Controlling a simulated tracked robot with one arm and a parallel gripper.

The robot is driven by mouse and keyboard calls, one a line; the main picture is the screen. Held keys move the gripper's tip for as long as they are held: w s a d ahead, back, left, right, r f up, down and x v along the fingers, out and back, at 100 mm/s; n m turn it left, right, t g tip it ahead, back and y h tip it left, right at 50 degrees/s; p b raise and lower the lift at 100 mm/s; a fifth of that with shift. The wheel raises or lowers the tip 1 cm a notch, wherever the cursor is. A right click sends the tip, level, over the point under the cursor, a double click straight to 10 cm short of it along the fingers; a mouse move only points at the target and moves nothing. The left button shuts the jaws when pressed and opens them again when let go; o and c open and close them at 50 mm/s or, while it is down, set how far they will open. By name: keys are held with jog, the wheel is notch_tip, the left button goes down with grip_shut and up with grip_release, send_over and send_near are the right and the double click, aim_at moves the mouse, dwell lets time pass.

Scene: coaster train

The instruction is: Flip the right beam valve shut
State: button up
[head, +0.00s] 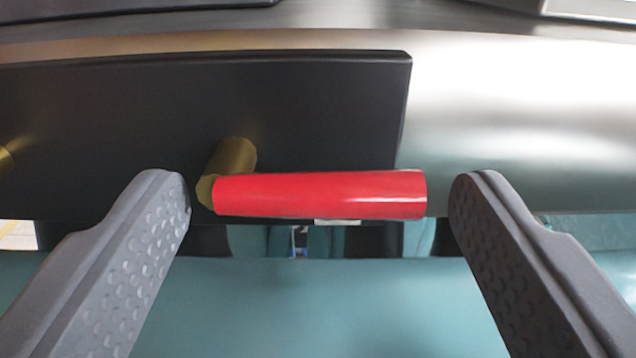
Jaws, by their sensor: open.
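The right beam valve shows as a red cylindrical handle (322,195) joined at its left end to a brass stem (230,163). The stem comes out of a black plate (300,100). The handle lies level, pointing right. My gripper (320,200) is open, with one grey finger left of the handle and the other just past its right end. The handle appears between the fingertips, with a gap visible at its right end. I cannot tell whether the fingertips reach as deep as the handle. The jaws hold nothing.
The plate sits on a curved, shiny metal beam (520,110). Part of another brass piece (5,160) shows at the left edge. A smooth teal surface (320,300) lies below the handle, between my fingers. Dark panels edge the top.

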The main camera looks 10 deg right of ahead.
jog(key=c, duration=0.7)
